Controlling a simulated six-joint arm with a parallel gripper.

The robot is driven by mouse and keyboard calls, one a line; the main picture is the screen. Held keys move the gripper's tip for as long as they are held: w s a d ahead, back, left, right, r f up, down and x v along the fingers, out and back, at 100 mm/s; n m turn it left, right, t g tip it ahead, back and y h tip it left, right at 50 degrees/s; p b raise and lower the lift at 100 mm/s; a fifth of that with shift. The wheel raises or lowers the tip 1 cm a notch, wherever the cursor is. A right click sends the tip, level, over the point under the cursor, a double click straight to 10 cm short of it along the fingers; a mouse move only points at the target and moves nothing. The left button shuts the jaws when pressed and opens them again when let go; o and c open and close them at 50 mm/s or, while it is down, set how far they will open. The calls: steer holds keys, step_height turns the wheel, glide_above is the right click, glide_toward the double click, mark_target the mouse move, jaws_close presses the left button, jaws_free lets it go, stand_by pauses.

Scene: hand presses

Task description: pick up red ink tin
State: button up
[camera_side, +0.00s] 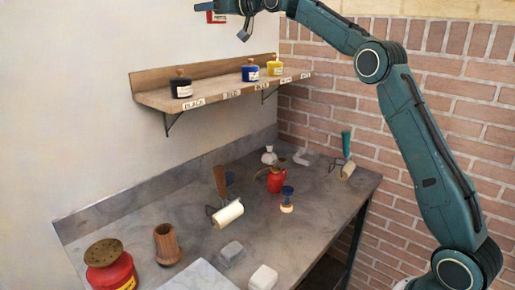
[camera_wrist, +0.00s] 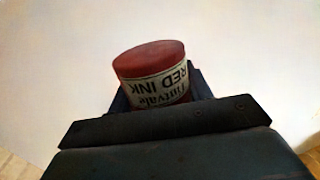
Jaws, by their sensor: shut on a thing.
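The red ink tin (camera_wrist: 152,72) shows in the wrist view, held between the fingers of my gripper (camera_wrist: 155,98). It has a red lid and a pale label reading "RED INK", which appears upside down. In the side view the tin (camera_side: 216,17) is at the top edge, high above the shelf and partly cut off. My gripper (camera_side: 228,6) is also partly cut off there, shut on the tin.
A wall shelf (camera_side: 215,96) holds a black tin (camera_side: 181,88), a blue tin (camera_side: 250,73) and a yellow tin (camera_side: 276,68); its "RED" place is empty. The bench (camera_side: 185,205) below carries rollers, a red can (camera_side: 277,181), a wooden pot (camera_side: 167,244) and a large red container (camera_side: 111,270).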

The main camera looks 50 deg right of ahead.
steer(key=shift+s+r, duration=0.1)
steer(key=shift+r, duration=0.75)
stand_by(0.3)
